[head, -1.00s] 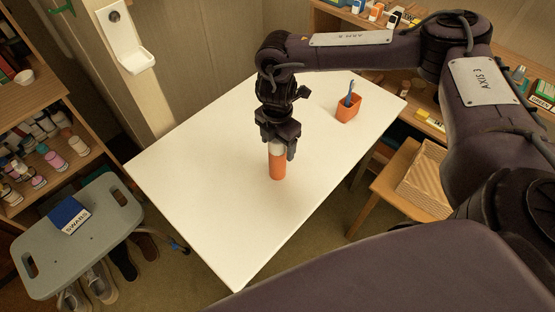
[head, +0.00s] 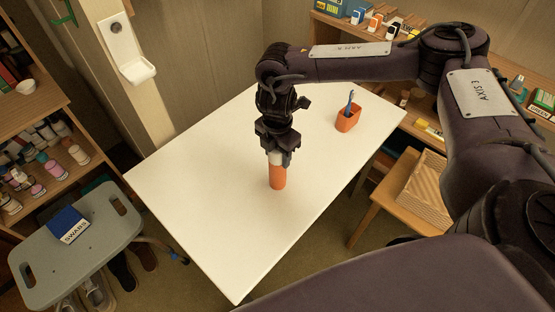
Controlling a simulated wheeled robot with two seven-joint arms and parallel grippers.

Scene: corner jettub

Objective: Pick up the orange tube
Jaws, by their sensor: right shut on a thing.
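The orange tube (head: 278,178) stands upright at about the middle of the white table (head: 205,205), with a pale cap at its top. My right gripper (head: 277,157) comes down from above and is shut on the tube's upper end. The fingers hide part of the cap. I cannot tell whether the tube's base touches the table. My left gripper is not in view.
An orange cup (head: 347,122) with a blue item stands near the table's far right corner. A grey stool (head: 100,235) with a blue swabs box (head: 68,224) is at the left. Shelves of bottles flank the table. The table's left and front are clear.

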